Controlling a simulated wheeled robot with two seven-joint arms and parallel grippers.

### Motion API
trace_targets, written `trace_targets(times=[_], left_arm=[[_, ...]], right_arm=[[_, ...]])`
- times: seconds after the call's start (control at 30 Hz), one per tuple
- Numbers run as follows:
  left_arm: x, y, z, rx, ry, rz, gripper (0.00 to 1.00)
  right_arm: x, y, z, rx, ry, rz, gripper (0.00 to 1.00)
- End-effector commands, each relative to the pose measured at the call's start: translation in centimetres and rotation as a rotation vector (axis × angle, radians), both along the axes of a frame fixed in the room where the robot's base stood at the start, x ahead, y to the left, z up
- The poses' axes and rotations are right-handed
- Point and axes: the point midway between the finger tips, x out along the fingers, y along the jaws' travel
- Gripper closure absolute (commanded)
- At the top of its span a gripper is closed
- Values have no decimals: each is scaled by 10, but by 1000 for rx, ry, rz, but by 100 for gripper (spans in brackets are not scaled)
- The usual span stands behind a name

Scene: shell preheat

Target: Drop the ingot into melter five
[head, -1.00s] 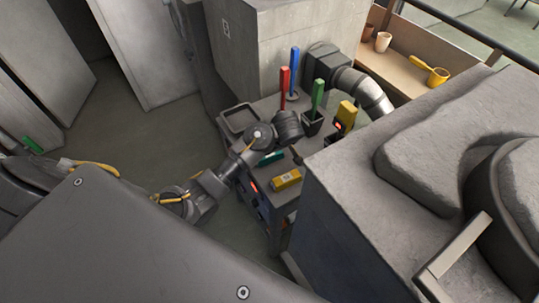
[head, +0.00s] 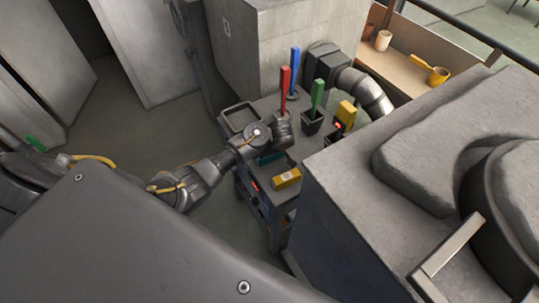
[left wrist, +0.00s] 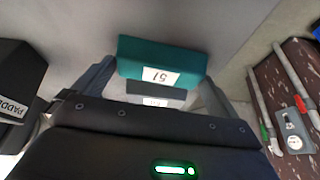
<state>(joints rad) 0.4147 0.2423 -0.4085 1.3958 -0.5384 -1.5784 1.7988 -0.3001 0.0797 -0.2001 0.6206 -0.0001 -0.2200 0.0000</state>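A teal block with a white label reading 51 (left wrist: 160,60) is between the fingertips of my left gripper (left wrist: 160,82) in the left wrist view. The fingers are spread wide at its two ends; contact is not clear. In the head view the teal block (head: 270,157) shows partly under my left wrist, at the cart. The left fingers are hidden there. A yellow block with a pale label (head: 287,178) lies on the cart just right of it. My right gripper is not in view. No melter number is readable.
The grey cart (head: 262,107) carries an empty tray (head: 239,117), a red upright bar (head: 284,90), a blue one (head: 294,72) and a green one (head: 317,95). A large grey block-like unit (head: 345,180) stands close on the right. Open floor (head: 140,140) lies left.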

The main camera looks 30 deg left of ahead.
Motion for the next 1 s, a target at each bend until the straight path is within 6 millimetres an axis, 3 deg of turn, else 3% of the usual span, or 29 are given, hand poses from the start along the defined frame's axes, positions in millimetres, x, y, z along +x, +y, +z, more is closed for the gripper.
trace_targets(times=[0.03,0.3,0.57,1.0], left_arm=[[0,0,0,0,0,0,9],[0,0,1,-1,-1,0,44],[1,-1,6,-2,-2,-1,46],[1,-1,81,-3,-4,-1,46]], right_arm=[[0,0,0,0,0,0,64],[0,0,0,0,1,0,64],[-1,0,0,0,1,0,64],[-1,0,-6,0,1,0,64]])
